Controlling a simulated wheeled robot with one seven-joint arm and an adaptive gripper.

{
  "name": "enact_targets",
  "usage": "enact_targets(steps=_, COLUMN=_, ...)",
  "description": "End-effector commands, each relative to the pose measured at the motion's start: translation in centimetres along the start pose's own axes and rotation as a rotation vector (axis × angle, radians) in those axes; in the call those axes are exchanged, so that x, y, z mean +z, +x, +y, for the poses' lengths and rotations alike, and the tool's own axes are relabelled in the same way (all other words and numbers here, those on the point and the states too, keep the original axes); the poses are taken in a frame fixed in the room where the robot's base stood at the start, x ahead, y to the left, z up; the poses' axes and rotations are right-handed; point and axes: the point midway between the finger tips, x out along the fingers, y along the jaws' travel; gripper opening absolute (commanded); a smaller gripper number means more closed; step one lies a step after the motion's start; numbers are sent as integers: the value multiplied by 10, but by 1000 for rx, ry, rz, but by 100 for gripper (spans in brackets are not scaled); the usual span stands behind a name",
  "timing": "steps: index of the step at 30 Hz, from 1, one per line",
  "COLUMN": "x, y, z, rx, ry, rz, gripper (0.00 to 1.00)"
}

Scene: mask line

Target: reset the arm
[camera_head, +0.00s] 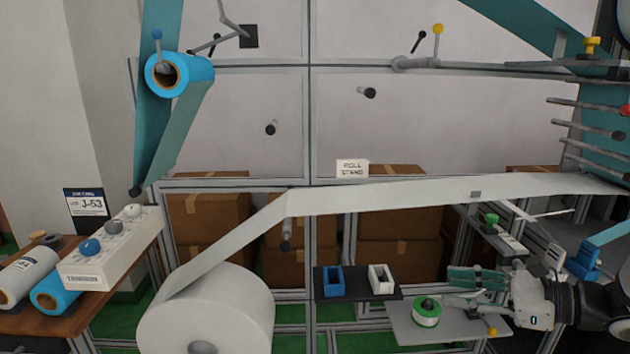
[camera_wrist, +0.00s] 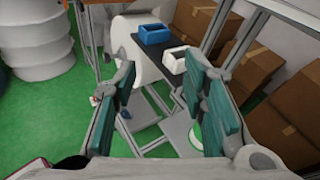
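My gripper (camera_head: 462,284) is at the lower right in the head view, reaching in from the right edge and pointing left. Its teal finger pads are at about the height of the black shelf (camera_head: 358,293) and to its right. In the wrist view my gripper (camera_wrist: 158,100) has its fingers spread wide apart, with nothing held between them. My arm runs out of the head view at the right edge.
A green and white spool (camera_head: 426,313) sits on a pale shelf (camera_head: 400,333) just below my gripper. Blue (camera_head: 332,281) and white (camera_head: 381,279) holders stand on the black shelf. A white web (camera_head: 400,194) stretches above, from a large roll (camera_head: 230,312).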

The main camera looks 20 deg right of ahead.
Motion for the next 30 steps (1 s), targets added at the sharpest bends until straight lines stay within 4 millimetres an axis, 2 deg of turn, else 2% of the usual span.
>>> enact_targets(steps=1, x=22, y=14, z=20, rx=100, ry=-83, rz=38, gripper=39)
enact_targets(steps=6, x=64, y=40, z=86, rx=400, ry=-357, rz=160, gripper=39)
enact_targets(steps=11, x=91, y=42, z=142, rx=652, ry=-648, rz=264, gripper=39)
enact_targets(steps=15, x=108, y=31, z=181, rx=843, ry=-925, rz=345, gripper=39)
enact_targets(steps=18, x=119, y=19, z=201, rx=959, ry=-1136, rz=396, gripper=39)
enact_targets(steps=22, x=132, y=2, z=217, rx=1080, ry=-1425, rz=456, gripper=39)
enact_targets(steps=30, x=162, y=-27, z=225, rx=1195, ry=-1966, rz=546, gripper=39)
